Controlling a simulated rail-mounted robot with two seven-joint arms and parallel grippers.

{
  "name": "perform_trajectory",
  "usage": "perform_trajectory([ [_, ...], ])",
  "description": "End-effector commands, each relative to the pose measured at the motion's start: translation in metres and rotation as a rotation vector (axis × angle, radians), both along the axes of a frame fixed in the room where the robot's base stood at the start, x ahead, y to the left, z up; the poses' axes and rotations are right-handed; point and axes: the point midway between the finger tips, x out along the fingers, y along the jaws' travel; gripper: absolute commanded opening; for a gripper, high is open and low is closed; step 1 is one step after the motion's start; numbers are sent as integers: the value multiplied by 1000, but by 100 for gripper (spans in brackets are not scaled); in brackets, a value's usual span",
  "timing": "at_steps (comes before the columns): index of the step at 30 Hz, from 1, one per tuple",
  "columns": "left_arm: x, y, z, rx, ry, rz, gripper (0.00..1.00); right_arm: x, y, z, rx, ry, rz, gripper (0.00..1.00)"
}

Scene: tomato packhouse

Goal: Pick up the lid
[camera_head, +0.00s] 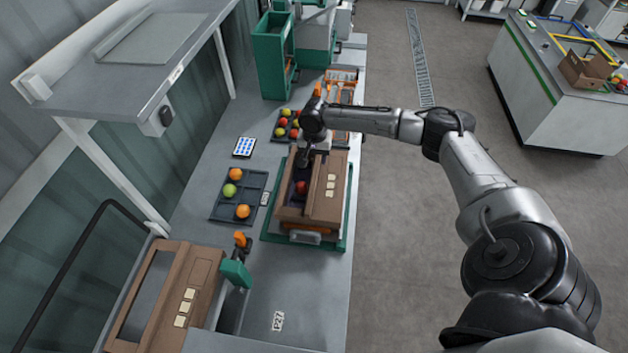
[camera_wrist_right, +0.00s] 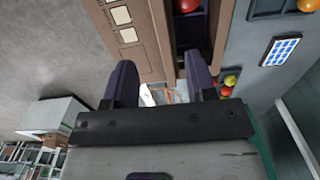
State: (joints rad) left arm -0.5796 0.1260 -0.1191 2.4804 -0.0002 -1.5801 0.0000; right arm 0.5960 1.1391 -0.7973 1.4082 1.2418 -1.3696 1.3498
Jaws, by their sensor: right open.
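A brown carton (camera_head: 328,191) stands on a green-edged base on the bench. Its right part is a brown panel with pale square labels, which looks like the lid, though I cannot tell if it is separate. The panel also shows in the right wrist view (camera_wrist_right: 143,45). A dark opening beside it holds a red tomato (camera_head: 301,188), seen also in the wrist view (camera_wrist_right: 187,5). My right gripper (camera_head: 305,158) is over the carton's far end. In the wrist view it is open and empty (camera_wrist_right: 161,83), its fingers spread near the carton's end. My left gripper is out of view.
A dark tray (camera_head: 224,208) with several fruits lies left of the carton, and another fruit tray (camera_head: 280,132) lies beyond. A second brown carton (camera_head: 201,270) and an orange-and-green device (camera_head: 237,267) stand nearer. A green frame (camera_head: 273,52) stands far back.

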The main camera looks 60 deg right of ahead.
Motion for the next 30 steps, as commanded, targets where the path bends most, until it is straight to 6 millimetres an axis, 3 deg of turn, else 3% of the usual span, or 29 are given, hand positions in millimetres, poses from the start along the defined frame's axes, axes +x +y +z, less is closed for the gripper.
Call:
perform_trajectory([
  [6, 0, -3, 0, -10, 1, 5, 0, 0, 0, -33, -1, 2, 1, 51],
  [16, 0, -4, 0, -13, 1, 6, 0, 0, 1, -52, -1, 1, 4, 51],
  [24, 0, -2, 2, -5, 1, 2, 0, 0, 1, -86, -2, 1, 3, 51],
  [30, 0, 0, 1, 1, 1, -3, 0, 0, 1, -98, -1, 1, 2, 51],
])
